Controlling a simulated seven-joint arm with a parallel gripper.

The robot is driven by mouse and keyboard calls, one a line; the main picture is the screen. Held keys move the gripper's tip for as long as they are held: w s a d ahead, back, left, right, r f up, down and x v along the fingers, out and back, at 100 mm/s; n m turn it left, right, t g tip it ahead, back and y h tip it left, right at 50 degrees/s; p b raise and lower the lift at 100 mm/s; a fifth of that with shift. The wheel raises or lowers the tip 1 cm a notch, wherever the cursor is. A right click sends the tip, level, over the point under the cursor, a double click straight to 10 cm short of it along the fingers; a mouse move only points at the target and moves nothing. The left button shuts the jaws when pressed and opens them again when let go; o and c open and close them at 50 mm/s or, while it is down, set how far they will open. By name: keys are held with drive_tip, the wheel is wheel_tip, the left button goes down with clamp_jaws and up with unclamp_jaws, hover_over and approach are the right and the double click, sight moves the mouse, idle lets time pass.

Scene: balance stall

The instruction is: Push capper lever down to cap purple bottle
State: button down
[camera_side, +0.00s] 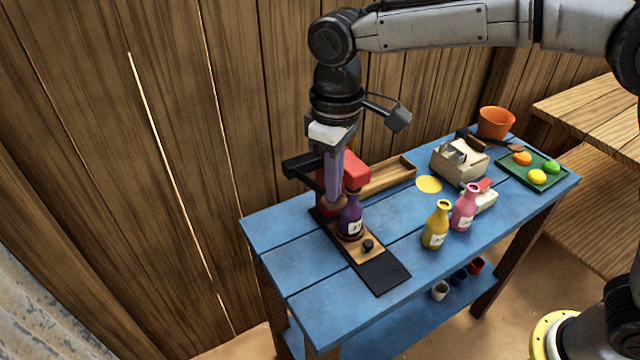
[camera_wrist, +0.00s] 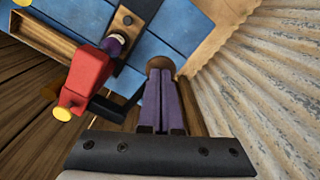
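The purple bottle (camera_side: 350,219) stands upright on the wooden base of the capper, under its red head (camera_side: 356,172). In the wrist view the bottle (camera_wrist: 117,42) shows only partly beside the red head (camera_wrist: 84,78).
A yellow bottle (camera_side: 436,228) and a pink bottle (camera_side: 465,210) stand right of the capper. Behind are a wooden tray (camera_side: 392,176), a beige box device (camera_side: 458,162), an orange pot (camera_side: 495,122) and a green fruit tray (camera_side: 516,172). The blue table's front left is clear.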

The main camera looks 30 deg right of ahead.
sight(335, 208)
drive_tip(key=shift+s+f, duration=0.2)
drive_tip(key=shift+f, duration=1.1)
drive_tip(key=shift+s+f, duration=0.15)
drive_tip(key=shift+f, duration=1.1)
drive_tip(key=shift+r, duration=0.1)
drive_tip(key=shift+w+r, duration=0.15)
drive_tip(key=shift+r, duration=1.55)
drive_tip(key=shift+w+r, duration=0.15)
drive_tip(key=shift+r, duration=1.5)
